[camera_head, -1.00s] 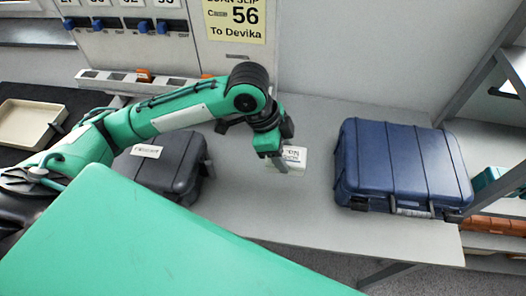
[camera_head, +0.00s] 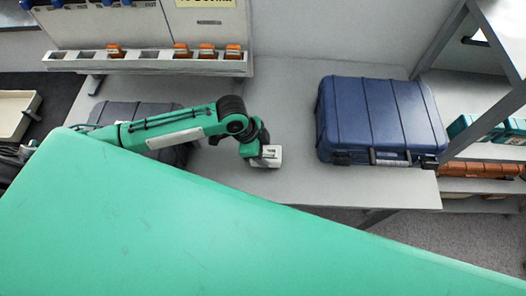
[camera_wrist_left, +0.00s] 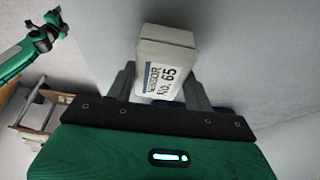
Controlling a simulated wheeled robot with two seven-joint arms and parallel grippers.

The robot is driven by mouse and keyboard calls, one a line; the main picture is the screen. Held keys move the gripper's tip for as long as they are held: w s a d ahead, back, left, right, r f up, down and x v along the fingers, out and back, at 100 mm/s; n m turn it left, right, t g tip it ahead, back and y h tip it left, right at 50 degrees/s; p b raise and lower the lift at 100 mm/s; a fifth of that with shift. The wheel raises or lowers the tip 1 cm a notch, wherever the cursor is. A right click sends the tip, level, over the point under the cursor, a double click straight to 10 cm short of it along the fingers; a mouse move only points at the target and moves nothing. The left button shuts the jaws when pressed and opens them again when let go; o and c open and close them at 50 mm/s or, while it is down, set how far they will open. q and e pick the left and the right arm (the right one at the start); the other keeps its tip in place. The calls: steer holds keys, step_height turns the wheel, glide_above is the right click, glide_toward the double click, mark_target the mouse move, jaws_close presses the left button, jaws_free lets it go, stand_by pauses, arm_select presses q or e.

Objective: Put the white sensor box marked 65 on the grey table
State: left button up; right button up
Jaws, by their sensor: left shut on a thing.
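The white sensor box (camera_head: 269,159) is in my left gripper (camera_head: 262,151), in front of the grey table (camera_head: 290,185) in the head view. I cannot tell if the box touches the table. In the left wrist view the box (camera_wrist_left: 165,55) sits between the two dark fingers of my left gripper (camera_wrist_left: 160,88), and its label reads SENSOR No. 65. The gripper is shut on it.
A blue case (camera_head: 380,120) stands on the table right of the box. A dark grey case (camera_head: 125,110) stands at the left, partly hidden by my left arm. A rack with orange pieces (camera_head: 150,60) runs along the back. Bare table lies between the cases.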

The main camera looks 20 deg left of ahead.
arm_select(q)
steer(key=shift+f, duration=0.8)
steer(key=o, duration=1.4)
steer(key=shift+f, duration=0.15)
steer(key=shift+c, duration=0.2)
steer(key=b+v, duration=0.1)
steer(key=v, duration=1.1)
steer(key=shift+s+a, duration=0.1)
